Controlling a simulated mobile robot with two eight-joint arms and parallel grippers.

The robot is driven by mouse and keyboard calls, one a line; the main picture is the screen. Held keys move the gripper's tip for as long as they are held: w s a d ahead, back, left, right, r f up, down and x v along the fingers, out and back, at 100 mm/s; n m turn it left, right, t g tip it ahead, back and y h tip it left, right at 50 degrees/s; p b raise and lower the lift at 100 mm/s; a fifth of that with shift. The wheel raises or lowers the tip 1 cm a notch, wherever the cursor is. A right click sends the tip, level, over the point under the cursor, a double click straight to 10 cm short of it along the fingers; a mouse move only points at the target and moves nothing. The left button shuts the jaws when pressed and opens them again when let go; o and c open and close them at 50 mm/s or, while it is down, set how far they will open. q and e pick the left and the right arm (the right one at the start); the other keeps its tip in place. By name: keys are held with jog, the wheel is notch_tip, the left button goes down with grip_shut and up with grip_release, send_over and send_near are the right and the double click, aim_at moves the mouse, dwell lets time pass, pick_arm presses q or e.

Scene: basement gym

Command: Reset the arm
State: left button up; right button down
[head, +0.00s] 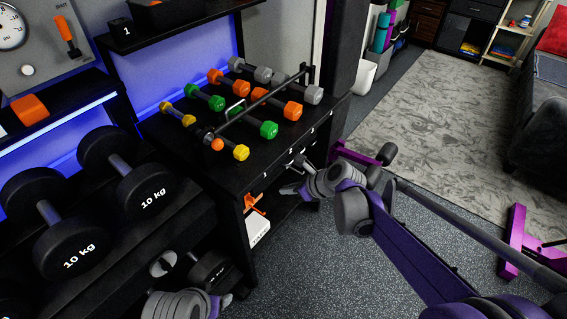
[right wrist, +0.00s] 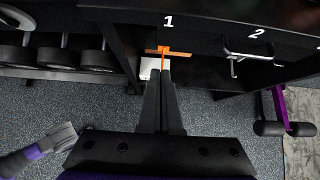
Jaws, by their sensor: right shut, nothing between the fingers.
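My right gripper (head: 289,190) reaches in from the right in the head view, in front of the black rack and just below its top shelf. In the right wrist view my right gripper (right wrist: 161,76) has its two dark fingers together, with nothing between them. An orange clamp (right wrist: 178,53) shows beyond the fingertips under the label 1; whether they touch it I cannot tell. My left arm shows at the bottom edge of the head view and at the lower left of the right wrist view. Its small dark gripper end (head: 224,300) does not show its fingers clearly.
The black rack (head: 226,172) holds several coloured dumbbells and a bar. A grey clamp (right wrist: 246,56) hangs under label 2. A white box (head: 259,231) sits below the orange clamp. Large 10 kg dumbbells (head: 127,172) stand at left. Purple-framed equipment (head: 517,240) stands at right. Speckled floor is open in front.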

jog(key=s+d+f+n+h, duration=0.1)
jog(key=s+d+n+h, duration=0.1)
jog(key=s+d+n, duration=0.7)
jog(key=s+d+f+n+h, duration=0.1)
jog(key=s+d+n+h, duration=0.25)
jog(key=s+n, duration=0.55)
jog(key=s+d+f+n+h, duration=0.1)
jog(key=s+d+n+h, duration=0.1)
jog(key=s+d+n, duration=0.8)
pick_arm(q)
notch_tip(320, 180, up, 16)
jog(key=w+p, duration=0.2)
jog(key=p, duration=1.2)
jog(key=shift+t, duration=0.3)
pick_arm(e)
notch_tip(320, 180, up, 17)
jog(key=a+m, duration=0.2)
jog(key=m, duration=0.1)
jog(key=shift+a+f, duration=0.15)
